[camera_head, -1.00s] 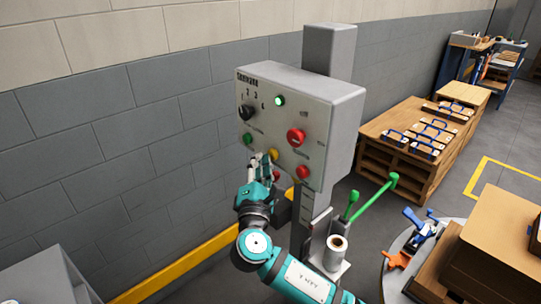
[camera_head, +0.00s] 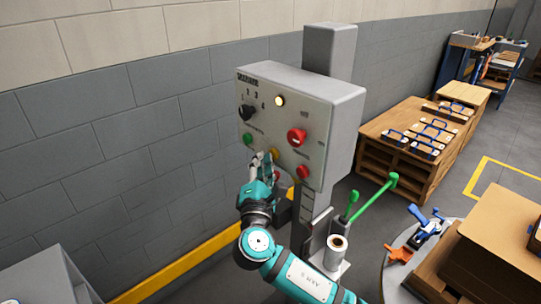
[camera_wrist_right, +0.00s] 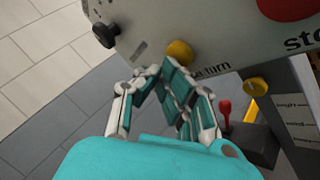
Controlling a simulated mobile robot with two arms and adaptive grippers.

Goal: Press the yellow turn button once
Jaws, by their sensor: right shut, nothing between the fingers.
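The grey control box (camera_head: 330,90) is on a post in front of the wall. The yellow turn button (camera_head: 273,154) is low on its front face; it also shows in the wrist view (camera_wrist_right: 180,53), above the word "turn". My right gripper (camera_head: 262,158) is in front of the lower part of the panel, at the button's lower left. In the wrist view its fingertips (camera_wrist_right: 162,68) are together and empty, beside the button's lower left edge. I cannot tell whether they touch it. My left gripper is not in view.
Also on the panel are a black knob (camera_head: 247,112), a green button (camera_head: 248,139), a large red button (camera_head: 296,137) and a smaller red one (camera_head: 303,172). Green-handled levers (camera_head: 375,198) and a white roll (camera_head: 336,250) are below.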

